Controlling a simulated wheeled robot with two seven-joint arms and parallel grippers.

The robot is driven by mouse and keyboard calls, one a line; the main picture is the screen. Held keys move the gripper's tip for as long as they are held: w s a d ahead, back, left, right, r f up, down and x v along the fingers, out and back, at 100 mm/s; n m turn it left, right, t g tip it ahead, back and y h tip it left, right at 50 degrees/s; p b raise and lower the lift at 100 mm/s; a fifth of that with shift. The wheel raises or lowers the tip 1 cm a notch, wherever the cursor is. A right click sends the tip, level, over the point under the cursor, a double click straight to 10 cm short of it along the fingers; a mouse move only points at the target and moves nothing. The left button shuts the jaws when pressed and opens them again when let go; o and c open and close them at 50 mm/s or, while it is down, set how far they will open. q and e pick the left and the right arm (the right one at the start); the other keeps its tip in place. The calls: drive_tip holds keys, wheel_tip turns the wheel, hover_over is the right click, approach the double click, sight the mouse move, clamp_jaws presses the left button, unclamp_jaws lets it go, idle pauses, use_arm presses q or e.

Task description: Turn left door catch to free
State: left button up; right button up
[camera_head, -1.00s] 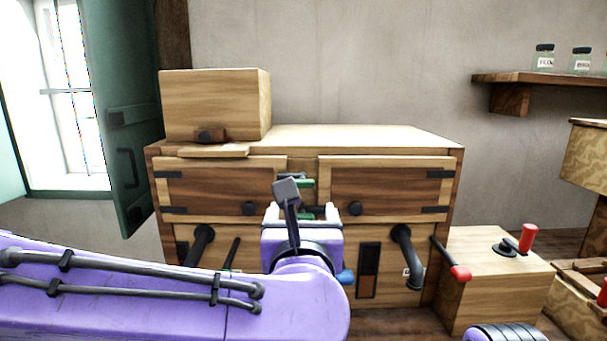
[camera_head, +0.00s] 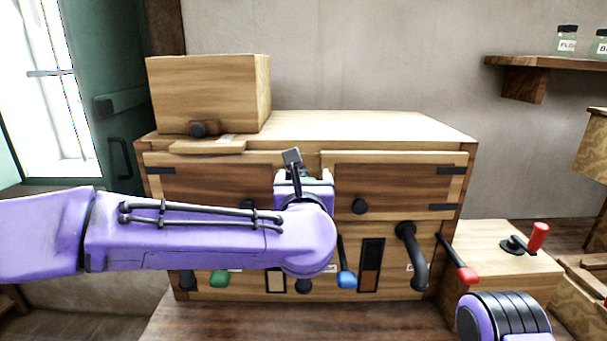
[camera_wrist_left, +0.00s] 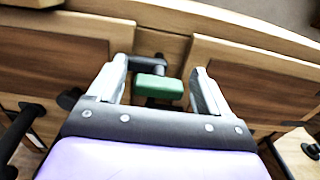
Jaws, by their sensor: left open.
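The catch with a green grip (camera_wrist_left: 158,88) and a dark pivot arm sits in the gap between the left door (camera_head: 208,182) and the right door (camera_head: 395,182) of a wooden cabinet. My left gripper (camera_head: 304,176) is in front of this gap and hides most of the catch in the head view. In the left wrist view my left gripper (camera_wrist_left: 161,68) is open, with one finger on each side of the green grip. Small gaps show between grip and fingers, so it is not clamped. My right gripper is out of view.
A wooden box (camera_head: 208,92) stands on the cabinet top. Below the doors are a bent black pipe (camera_head: 411,255), a blue-tipped lever (camera_head: 347,279) and a red-tipped lever (camera_head: 467,275). A low box with a red-handled crank (camera_head: 538,237) stands at the right.

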use_arm(q)
drive_tip(key=c, duration=1)
drive_tip(key=shift+m, duration=0.3)
drive_tip(key=shift+o, duration=0.2)
drive_tip(key=m, duration=0.2)
drive_tip(key=shift+d+m, duration=0.1)
drive_tip(key=shift+m, duration=0.3)
drive_tip(key=m, duration=0.3)
drive_tip(key=shift+d+m, duration=0.1)
drive_tip(key=shift+m, duration=0.2)
drive_tip(key=m+p, duration=0.1)
drive_tip(key=m, duration=0.2)
drive_tip(key=shift+m, duration=0.3)
drive_tip(key=shift+f+m+p, duration=0.15)
drive_tip(key=shift+m+p, duration=0.5)
drive_tip(key=shift+m, duration=0.95)
drive_tip(key=shift+d, duration=0.1)
